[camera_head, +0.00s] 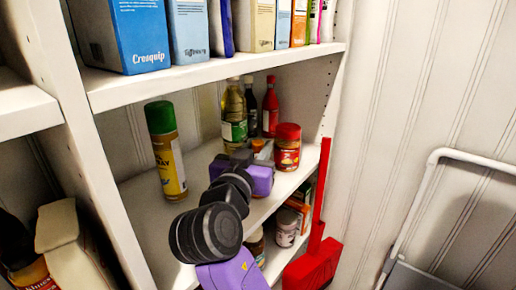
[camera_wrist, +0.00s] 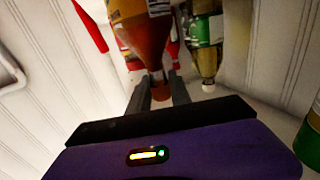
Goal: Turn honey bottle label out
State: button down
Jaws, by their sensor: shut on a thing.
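The honey bottle (camera_wrist: 142,38) shows in the wrist view as an amber bottle with an orange label, tapering toward a reddish-brown cap between the fingers. My gripper (camera_wrist: 160,90) is shut on its narrow cap end. In the head view my purple gripper (camera_head: 259,163) reaches in over the middle shelf. Only a small orange-brown bit of what seems to be the honey bottle (camera_head: 258,145) shows there; the gripper hides the rest. Which way the label's front faces is hard to tell.
A red-lidded jar (camera_head: 287,148) stands close right of my gripper. A yellow-green oil bottle (camera_head: 234,117) and a dark red-capped bottle (camera_head: 270,108) stand behind. A green-capped spray can (camera_head: 166,150) stands left. The upper shelf (camera_head: 215,73) is overhead.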

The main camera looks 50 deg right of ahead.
jog(key=shift+t, duration=0.3)
dwell(0.5)
jog(key=shift+n+t+y, duration=0.6)
jog(key=shift+n+t, duration=0.2)
jog(key=shift+s+n+t+y+p, duration=0.1)
jog(key=shift+n+t+y+p, duration=0.45)
jog(key=shift+t, duration=0.25)
jog(key=shift+n+t, duration=0.25)
jog(key=shift+t, duration=0.05)
jog(key=shift+n+t+y+p, duration=0.6)
jog(key=shift+n+t+y, duration=0.1)
jog(key=shift+t+y, duration=0.15)
